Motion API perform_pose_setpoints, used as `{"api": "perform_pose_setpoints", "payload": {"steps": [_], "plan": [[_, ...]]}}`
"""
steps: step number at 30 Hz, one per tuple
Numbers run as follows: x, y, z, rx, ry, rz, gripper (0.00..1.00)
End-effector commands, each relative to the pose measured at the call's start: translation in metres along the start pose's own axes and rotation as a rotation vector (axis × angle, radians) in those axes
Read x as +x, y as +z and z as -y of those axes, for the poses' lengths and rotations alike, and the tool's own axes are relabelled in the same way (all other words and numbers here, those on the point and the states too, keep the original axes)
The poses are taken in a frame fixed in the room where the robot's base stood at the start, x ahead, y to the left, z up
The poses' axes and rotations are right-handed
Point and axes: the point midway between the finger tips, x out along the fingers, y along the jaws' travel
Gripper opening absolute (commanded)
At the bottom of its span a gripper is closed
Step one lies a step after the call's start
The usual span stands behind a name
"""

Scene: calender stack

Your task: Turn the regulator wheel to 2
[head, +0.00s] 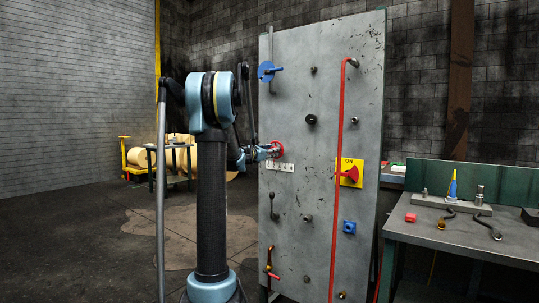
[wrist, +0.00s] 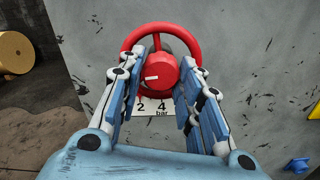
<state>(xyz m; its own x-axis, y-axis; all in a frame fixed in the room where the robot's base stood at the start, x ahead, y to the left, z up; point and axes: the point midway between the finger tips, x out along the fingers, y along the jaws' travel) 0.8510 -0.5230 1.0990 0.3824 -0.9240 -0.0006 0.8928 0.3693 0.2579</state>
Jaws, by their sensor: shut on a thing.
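The red regulator wheel (wrist: 186,34) is mounted on the grey panel, with a round red hub (wrist: 164,80) bearing a short white mark. It also shows in the head view (head: 279,147). My gripper (wrist: 170,66) faces the wheel, a finger on each side of the hub, and is shut on the wheel. In the head view my gripper (head: 268,150) reaches it from the left. I cannot tell exactly which figure the wheel points to.
The panel (head: 325,100) also carries a blue disc valve (head: 266,71), a red pipe (head: 340,130), a yellow switch plate (head: 346,181), a blue knob (head: 349,227) and a lever (head: 273,205). A green workbench (head: 455,240) with tools stands right.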

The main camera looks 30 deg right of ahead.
Motion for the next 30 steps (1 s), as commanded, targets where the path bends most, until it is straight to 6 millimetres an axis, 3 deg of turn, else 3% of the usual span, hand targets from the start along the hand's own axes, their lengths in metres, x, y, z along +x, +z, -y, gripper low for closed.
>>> {"api": "perform_pose_setpoints", "payload": {"steps": [2,3,5,19,30], "plan": [[-0.001,-0.001,-0.002,0.001,0.005,-0.002,0.09],[-0.001,-0.001,-0.002,0.001,0.005,-0.002,0.42],[-0.001,-0.001,-0.002,0.001,0.004,-0.002,0.53],[-0.009,0.000,-0.001,0.001,0.003,-0.001,0.53],[-0.076,-0.002,-0.002,0.000,0.005,-0.002,0.53]]}}
